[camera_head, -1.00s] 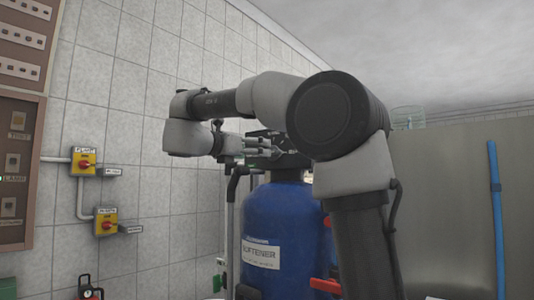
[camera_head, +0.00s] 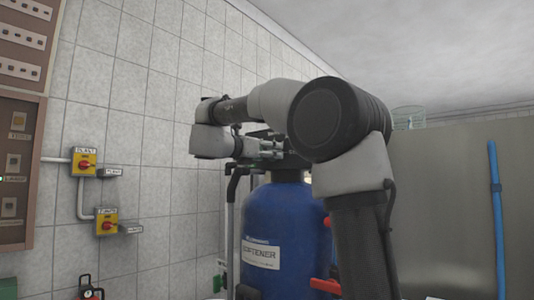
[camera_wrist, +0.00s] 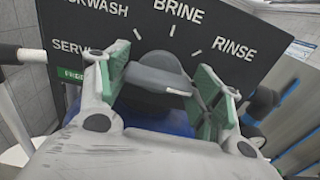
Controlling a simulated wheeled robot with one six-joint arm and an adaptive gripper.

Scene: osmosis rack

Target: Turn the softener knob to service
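The softener knob (camera_wrist: 160,62) is dark grey with a bar-shaped grip, on a black dial panel (camera_wrist: 235,25) marked backwash, brine, rinse and, partly hidden, service. The bar lies roughly crosswise, its right end slightly lower. My gripper (camera_wrist: 162,85) is open, with green-padded fingers spread to the left and right of the bar. I cannot tell whether the pads touch its ends. In the head view my gripper (camera_head: 272,148) is at the top of the blue softener tank (camera_head: 285,215); my arm hides the knob there.
Yellow switch boxes with red knobs, one upper (camera_head: 85,162) and one lower (camera_head: 106,222), are on the tiled wall at left. A red lever (camera_head: 325,285) is low beside the tank. A blue pipe (camera_head: 496,220) stands at right before a grey panel.

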